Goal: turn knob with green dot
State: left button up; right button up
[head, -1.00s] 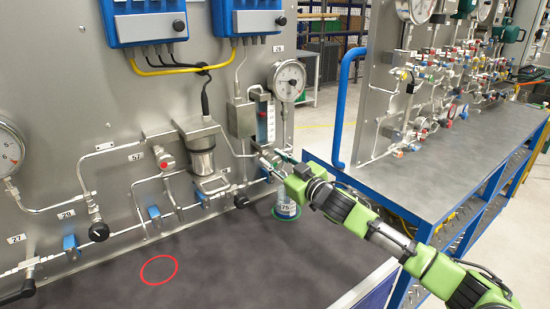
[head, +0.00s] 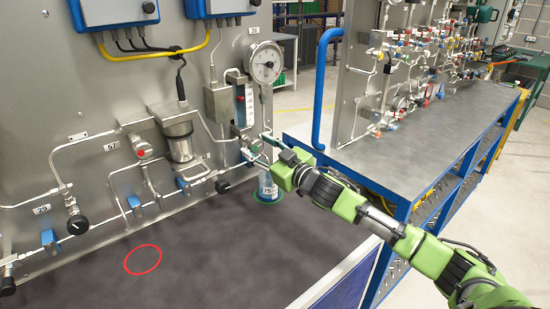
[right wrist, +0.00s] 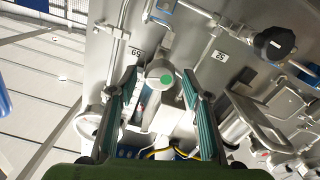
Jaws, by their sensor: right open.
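The knob with the green dot (right wrist: 167,82) is a grey round cap in the right wrist view, close to the label 59. It lies between the two teal-padded fingers of my right gripper (right wrist: 160,78), with a visible gap on each side. In the head view my right gripper (head: 255,147) is at the panel's lower right, below the round gauge (head: 264,62). The knob itself is hard to make out there behind the fingers. My left gripper is not in view.
A black knob (right wrist: 274,43) and pipes sit near the fingers in the right wrist view. In the head view a blue-labelled bottle (head: 267,187) stands under my gripper on the dark bench top (head: 220,240). A red ring (head: 143,260) marks the bench.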

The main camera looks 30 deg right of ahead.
jog(key=s+d, duration=0.1)
jog(key=s, duration=0.8)
jog(key=shift+s+d, duration=0.15)
jog(key=shift+s, duration=0.25)
